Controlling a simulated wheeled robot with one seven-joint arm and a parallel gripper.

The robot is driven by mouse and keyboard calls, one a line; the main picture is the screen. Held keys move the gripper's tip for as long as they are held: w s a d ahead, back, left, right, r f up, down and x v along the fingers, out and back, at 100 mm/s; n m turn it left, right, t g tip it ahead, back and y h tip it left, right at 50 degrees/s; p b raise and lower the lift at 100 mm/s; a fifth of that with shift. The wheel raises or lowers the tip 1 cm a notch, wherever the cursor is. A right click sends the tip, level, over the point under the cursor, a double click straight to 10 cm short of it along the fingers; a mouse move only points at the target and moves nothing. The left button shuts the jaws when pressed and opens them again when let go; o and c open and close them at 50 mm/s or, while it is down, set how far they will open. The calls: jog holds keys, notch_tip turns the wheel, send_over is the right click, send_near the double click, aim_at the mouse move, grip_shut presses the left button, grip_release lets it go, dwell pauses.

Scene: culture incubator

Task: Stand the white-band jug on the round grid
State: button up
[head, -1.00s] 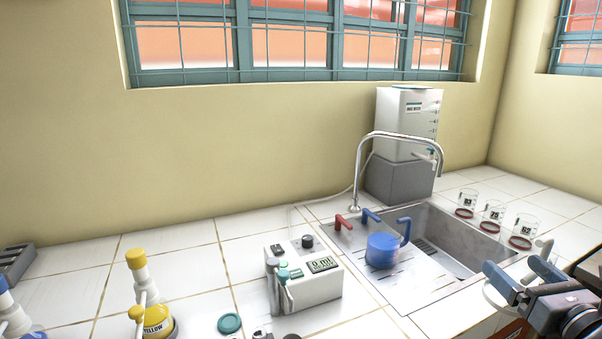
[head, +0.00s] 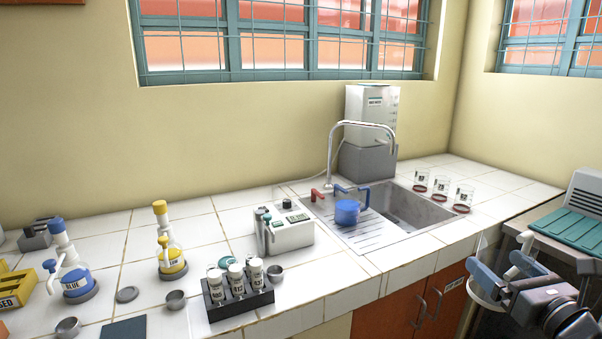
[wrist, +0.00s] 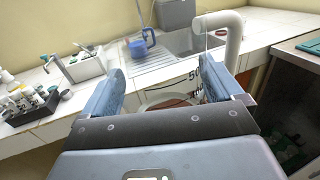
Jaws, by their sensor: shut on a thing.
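My gripper (head: 506,272) is at the lower right of the head view, shut on a clear jug (head: 484,291) with a white handle. The jug is held in the air in front of the counter, right of the red cabinet doors. In the wrist view my gripper (wrist: 160,88) has its blue fingers either side of the jug, and the white handle (wrist: 233,42) rises at the right. Part of a "50" mark shows on the jug. Its body is mostly hidden by the gripper, and I cannot make out a white band. I cannot pick out a round grid in either view.
A blue jug (head: 347,212) stands on the drainboard beside the sink (head: 405,208). Several red-based beakers (head: 441,188) stand right of the sink. A tube rack (head: 240,304) and pump bottles (head: 76,272) are at left. A bench with a teal ribbed mat (head: 572,226) is at right.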

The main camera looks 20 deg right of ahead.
jog(key=shift+s+a, duration=0.1)
jog(key=shift+a, duration=0.25)
jog(key=w+a+f+n+y, duration=0.1)
jog(key=w+a+f+y, duration=0.15)
jog(key=a+f, duration=0.55)
jog(key=w+a+f+n+y, duration=0.1)
jog(key=w+a+f, duration=0.2)
jog(key=a, duration=0.8)
jog(key=w+a+f+n+y, duration=0.1)
jog(key=w+a+f+y, duration=0.15)
jog(key=a+f, duration=0.55)
notch_tip(320, 180, down, 9)
jog(key=s+a+h, duration=0.1)
jog(key=s+a, duration=0.1)
jog(key=shift+s+t, duration=0.3)
jog(key=shift+f, duration=0.1)
